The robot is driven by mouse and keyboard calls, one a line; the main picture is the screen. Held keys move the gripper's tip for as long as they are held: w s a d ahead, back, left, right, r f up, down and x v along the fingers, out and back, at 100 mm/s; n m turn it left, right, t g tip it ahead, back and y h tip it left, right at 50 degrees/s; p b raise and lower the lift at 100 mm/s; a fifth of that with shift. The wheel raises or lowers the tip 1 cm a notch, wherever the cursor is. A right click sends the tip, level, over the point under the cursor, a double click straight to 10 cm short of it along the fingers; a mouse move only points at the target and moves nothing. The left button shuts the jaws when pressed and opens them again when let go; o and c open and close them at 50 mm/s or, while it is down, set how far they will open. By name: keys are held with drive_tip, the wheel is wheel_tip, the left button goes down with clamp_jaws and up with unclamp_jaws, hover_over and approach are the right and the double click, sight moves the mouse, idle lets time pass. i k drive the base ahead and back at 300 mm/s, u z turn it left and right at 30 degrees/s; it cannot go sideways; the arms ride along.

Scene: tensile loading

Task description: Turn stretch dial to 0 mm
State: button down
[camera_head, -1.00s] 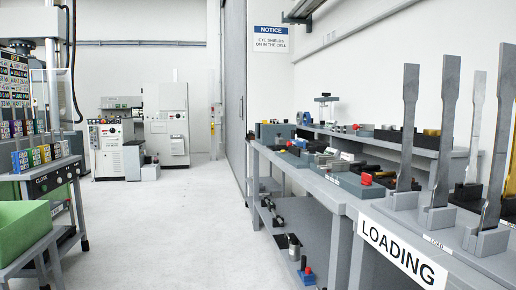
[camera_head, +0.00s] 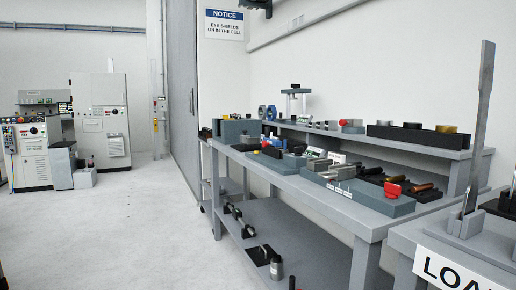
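My gripper is not in view. No dial can be made out for certain as the stretch dial. A grey and white console (camera_head: 32,160) stands at the far left, with a dark upper panel (camera_head: 22,131) carrying small round controls and a red spot. Its markings are too small to read. A red knob-like part (camera_head: 392,190) sits on a grey block (camera_head: 362,201) on the bench at the right; no scale shows on it.
A long grey bench (camera_head: 300,180) with fixtures and a raised back shelf (camera_head: 420,147) runs along the right wall. A loading table (camera_head: 448,262) with an upright metal strip (camera_head: 478,130) is at front right. A tall cabinet (camera_head: 103,115) stands at the back. The floor (camera_head: 130,230) is clear.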

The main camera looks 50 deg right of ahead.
sight(298, 150)
drive_tip(key=z, duration=0.5)
drive_tip(key=i, duration=1.2)
drive_tip(key=z, duration=1.1)
drive_tip(key=i, duration=0.25)
drive_tip(key=z, duration=0.1)
